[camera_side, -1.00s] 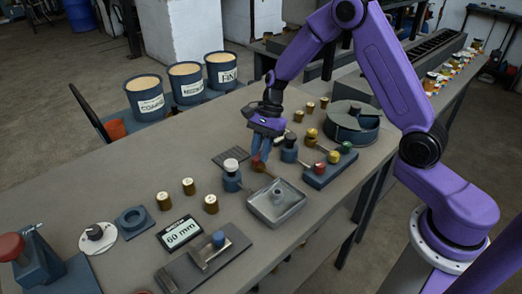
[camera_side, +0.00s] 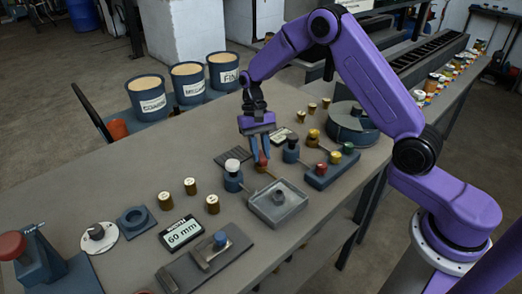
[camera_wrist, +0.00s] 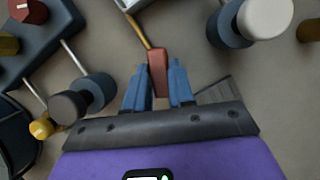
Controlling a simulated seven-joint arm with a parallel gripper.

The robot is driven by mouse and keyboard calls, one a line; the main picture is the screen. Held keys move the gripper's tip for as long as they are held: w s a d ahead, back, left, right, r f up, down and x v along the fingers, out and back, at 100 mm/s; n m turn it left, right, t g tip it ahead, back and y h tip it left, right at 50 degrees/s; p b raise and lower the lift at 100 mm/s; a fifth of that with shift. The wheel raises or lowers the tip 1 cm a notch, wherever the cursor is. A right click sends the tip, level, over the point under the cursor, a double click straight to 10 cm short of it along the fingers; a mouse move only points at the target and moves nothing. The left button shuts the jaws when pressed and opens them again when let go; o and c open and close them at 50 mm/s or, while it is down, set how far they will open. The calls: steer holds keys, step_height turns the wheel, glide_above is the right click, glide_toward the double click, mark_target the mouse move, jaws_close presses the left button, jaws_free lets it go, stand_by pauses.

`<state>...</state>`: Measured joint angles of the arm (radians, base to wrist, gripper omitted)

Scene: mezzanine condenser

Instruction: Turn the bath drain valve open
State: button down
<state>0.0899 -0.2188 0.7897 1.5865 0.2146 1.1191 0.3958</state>
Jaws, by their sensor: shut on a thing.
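The bath is a shallow grey metal tray (camera_side: 277,216) in the middle of the bench in the side view. Its corner (camera_wrist: 130,4) shows at the top of the wrist view. A thin brass lever (camera_wrist: 137,30) runs from it to a red-brown drain handle (camera_wrist: 158,72), which also shows in the side view (camera_side: 262,160). My gripper (camera_wrist: 159,88) has one blue finger on each side of the handle's near end and is shut on it. In the side view my gripper (camera_side: 260,150) reaches down to the handle behind the bath. The drain opening's state cannot be told.
A white-topped blue post (camera_side: 233,175) stands left of the handle, and a dark-topped one (camera_side: 291,148) stands right. A blue block with coloured knobs (camera_side: 325,171) is farther right. A slotted dark plate (camera_side: 233,156) lies flat behind.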

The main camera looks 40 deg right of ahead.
steer(key=shift+a+n+g+h, duration=0.15)
steer(key=shift+n+h, duration=0.3)
steer(key=shift+n, duration=0.7)
steer(key=shift+d+n+g+h, duration=0.15)
steer(key=shift+n+h, duration=0.3)
steer(key=shift+n, duration=0.7)
steer(key=shift+a, duration=0.1)
steer(key=c, duration=1)
jaws_free()
steer(key=shift+o, duration=0.2)
steer(key=v, duration=1.7)
steer(key=shift+r, duration=0.25)
steer(key=shift+a, duration=0.1)
